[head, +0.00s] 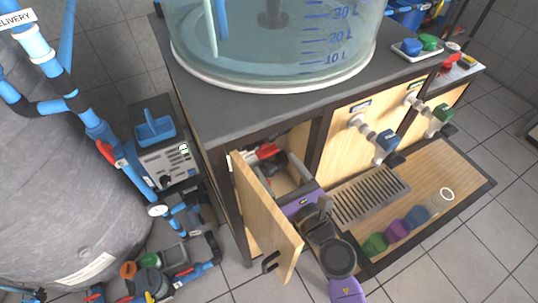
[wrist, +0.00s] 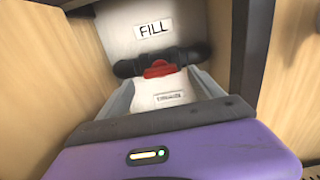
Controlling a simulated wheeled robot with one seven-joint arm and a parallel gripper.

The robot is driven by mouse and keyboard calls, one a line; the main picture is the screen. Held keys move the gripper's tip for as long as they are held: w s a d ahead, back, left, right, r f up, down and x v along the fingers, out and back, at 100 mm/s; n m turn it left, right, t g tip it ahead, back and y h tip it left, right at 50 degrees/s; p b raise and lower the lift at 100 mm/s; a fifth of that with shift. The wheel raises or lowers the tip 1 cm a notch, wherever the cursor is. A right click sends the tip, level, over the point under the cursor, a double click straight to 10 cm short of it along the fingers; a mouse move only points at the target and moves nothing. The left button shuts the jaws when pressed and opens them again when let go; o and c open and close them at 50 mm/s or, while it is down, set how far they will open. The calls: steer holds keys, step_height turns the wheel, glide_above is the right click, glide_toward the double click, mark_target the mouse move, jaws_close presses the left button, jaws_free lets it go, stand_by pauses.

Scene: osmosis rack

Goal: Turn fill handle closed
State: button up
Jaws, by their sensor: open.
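The red fill handle (wrist: 160,69) sits on a black horizontal pipe fitting inside the cabinet, below a white FILL label (wrist: 153,28). The red handle (head: 266,151) also shows through the open cabinet front in the head view. My gripper (wrist: 161,80) is open, its two grey fingers reaching into the cabinet, one to each side of the handle's lower area. Whether the fingertips touch the handle or fitting, I cannot tell. The purple gripper body (head: 303,201) is at the cabinet opening in the head view.
The wooden cabinet door (head: 264,213) stands open left of my arm. A wooden side wall (wrist: 222,40) is close at the right in the wrist view. A drain grate (head: 370,194) and colored cups lie right of my arm. A large water tank (head: 275,45) stands above.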

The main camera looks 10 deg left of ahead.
mark_target(270, 156)
steer(key=shift+x, duration=2.1)
steer(key=shift+c, duration=0.3)
steer(key=c, duration=1.3)
